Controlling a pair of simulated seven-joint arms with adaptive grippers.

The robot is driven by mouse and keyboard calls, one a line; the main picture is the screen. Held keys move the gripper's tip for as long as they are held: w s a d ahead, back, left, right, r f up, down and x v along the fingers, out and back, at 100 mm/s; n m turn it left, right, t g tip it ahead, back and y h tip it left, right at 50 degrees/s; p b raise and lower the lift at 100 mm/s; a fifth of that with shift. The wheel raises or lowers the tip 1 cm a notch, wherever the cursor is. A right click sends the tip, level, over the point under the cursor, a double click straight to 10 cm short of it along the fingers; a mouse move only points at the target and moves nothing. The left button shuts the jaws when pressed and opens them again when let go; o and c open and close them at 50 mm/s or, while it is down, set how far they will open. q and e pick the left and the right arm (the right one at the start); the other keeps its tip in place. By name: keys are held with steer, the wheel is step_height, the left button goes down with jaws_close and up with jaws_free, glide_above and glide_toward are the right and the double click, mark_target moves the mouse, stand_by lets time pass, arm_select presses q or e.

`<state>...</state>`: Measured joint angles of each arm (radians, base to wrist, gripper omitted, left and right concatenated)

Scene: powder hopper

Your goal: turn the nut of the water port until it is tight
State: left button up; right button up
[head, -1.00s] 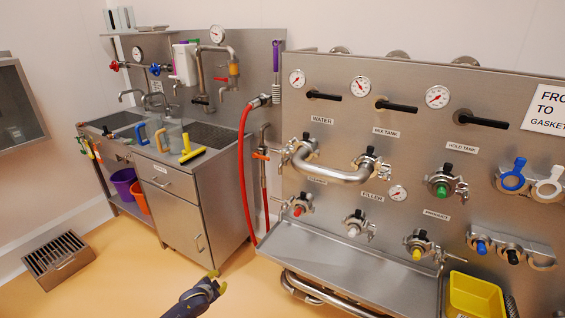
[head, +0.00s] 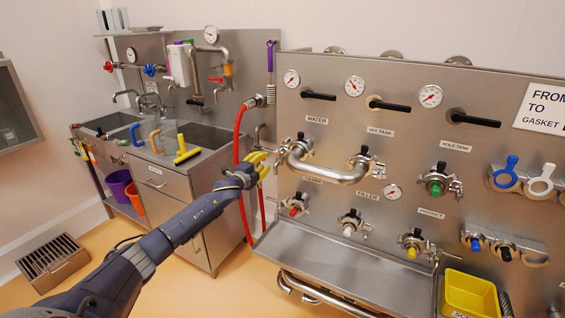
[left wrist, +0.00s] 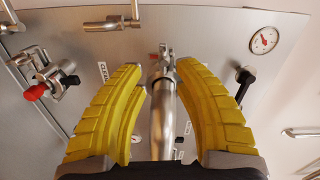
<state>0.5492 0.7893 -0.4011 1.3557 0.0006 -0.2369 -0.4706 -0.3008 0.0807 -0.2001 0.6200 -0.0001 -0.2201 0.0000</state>
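The water port (head: 298,150) is on the steel panel under the label WATER, with one end of the curved steel pipe (head: 335,174) at it. Its clamp and nut (head: 282,154) show at the port's left side, small in the head view. My left gripper (head: 264,163), with yellow fingers, is just left of the port. In the left wrist view, the fingers (left wrist: 163,100) are spread apart. The pipe (left wrist: 164,115) shows between them, with a clamp fitting (left wrist: 164,62) beyond. I see no contact, and cannot tell how tight the nut is. My right gripper is out of view.
A red hose (head: 239,160) hangs behind my left gripper. A port with a red plug (head: 295,208) is below the water port. The steel trough (head: 335,260) runs under the panel. The sink cabinet (head: 170,190) stands to the left, and a yellow bin (head: 470,292) is at lower right.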

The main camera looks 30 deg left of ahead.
mark_target(278, 152)
arm_select(q)
steer(key=shift+m+h, duration=0.3)
steer(key=shift+m, duration=0.5)
steer(key=shift+w+d+r, duration=0.1)
steer(key=shift+w+d, duration=0.2)
steer(key=shift+w, duration=1.3)
steer(key=shift+w+d+r, duration=0.15)
steer(key=shift+w+d, duration=0.15)
steer(key=shift+w, duration=1.25)
steer(key=shift+w+d+r, duration=0.1)
steer(key=shift+w+d, duration=0.2)
steer(key=shift+w, duration=1.3)
jaws_close()
